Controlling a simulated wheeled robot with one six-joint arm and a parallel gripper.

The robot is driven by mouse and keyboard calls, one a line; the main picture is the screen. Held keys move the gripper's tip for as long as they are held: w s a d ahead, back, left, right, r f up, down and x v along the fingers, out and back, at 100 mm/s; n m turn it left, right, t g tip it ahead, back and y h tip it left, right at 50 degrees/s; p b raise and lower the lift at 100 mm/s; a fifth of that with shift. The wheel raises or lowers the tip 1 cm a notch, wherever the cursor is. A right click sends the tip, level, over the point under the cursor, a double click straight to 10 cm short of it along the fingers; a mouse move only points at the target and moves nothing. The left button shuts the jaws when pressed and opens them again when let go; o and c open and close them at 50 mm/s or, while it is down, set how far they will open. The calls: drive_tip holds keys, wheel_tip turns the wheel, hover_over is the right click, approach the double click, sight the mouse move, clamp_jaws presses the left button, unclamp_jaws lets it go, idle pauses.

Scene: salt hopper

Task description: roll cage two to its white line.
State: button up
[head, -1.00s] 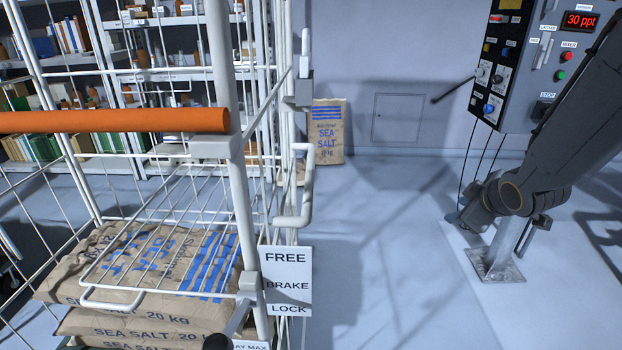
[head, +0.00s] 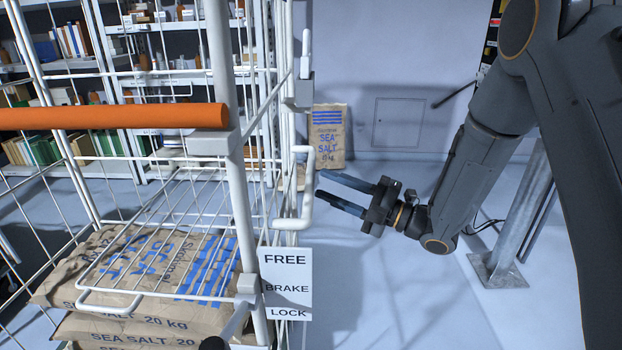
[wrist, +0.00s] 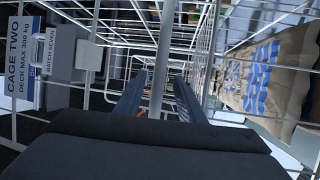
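Cage two (head: 238,190) is a white wire roll cage filling the left of the head view, with an orange handle bar (head: 110,117) across it. Its "CAGE TWO" plate (wrist: 20,55) shows in the wrist view. Stacked sea salt sacks (head: 150,265) lie on its deck. A "FREE / BRAKE / LOCK" plate (head: 287,283) hangs at its corner post. My gripper (head: 333,194) is open and empty, its fingers pointing left at the cage's side beside a white bent handle (head: 308,190). In the wrist view, a white upright stands between the fingers' lines, apparently beyond them. No white floor line is visible.
A sea salt sack (head: 329,135) stands by the back wall. Shelves (head: 170,70) with books and bottles line the back left. A grey metal post (head: 500,255) on a floor plate stands at right. The floor between cage and post is open.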

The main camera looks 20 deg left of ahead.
sight(311, 179)
drive_tip(key=shift+p+x, duration=0.3)
drive_tip(key=shift+x, duration=2.4)
clamp_jaws()
